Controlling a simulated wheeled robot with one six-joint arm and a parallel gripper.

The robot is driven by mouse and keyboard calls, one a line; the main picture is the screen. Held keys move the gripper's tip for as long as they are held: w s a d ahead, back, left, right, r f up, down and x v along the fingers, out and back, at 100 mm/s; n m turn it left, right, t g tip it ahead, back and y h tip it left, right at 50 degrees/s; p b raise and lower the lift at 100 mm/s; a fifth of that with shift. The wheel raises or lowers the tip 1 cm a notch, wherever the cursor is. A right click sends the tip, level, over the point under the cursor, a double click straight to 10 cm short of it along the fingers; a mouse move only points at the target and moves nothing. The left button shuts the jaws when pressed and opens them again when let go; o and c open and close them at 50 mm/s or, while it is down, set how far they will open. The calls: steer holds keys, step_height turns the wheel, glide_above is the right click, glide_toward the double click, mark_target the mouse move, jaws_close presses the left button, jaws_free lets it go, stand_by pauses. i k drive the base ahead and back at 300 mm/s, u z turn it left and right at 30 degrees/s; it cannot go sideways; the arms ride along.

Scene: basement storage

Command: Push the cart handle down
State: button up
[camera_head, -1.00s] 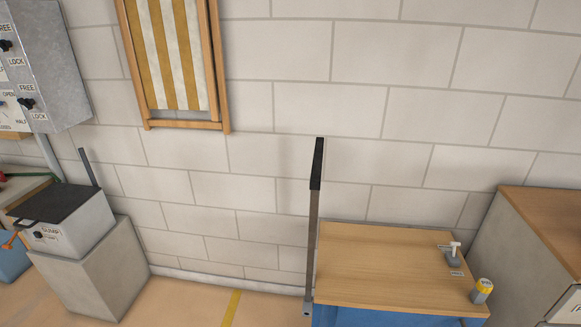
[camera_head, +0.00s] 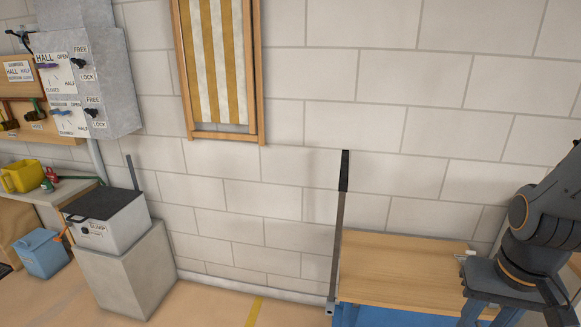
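The cart (camera_head: 400,262) has a wooden top and a blue body, and stands against the block wall at the lower right. Its handle (camera_head: 341,215) is a grey upright bar with a black grip at the top, standing nearly vertical at the cart's left end. Part of my arm shows at the right edge and hides the right part of the cart top. My gripper is out of view. Nothing of mine touches the handle in this view.
A grey pedestal (camera_head: 125,270) with a black-lidded box (camera_head: 105,220) stands to the left. A control panel (camera_head: 85,85) and a framed striped cloth (camera_head: 215,65) hang on the wall. A blue container (camera_head: 42,253) is at far left. Floor between pedestal and cart looks clear.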

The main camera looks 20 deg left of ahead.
mark_target(343, 183)
steer(key=u, duration=0.15)
steer(key=i, duration=1)
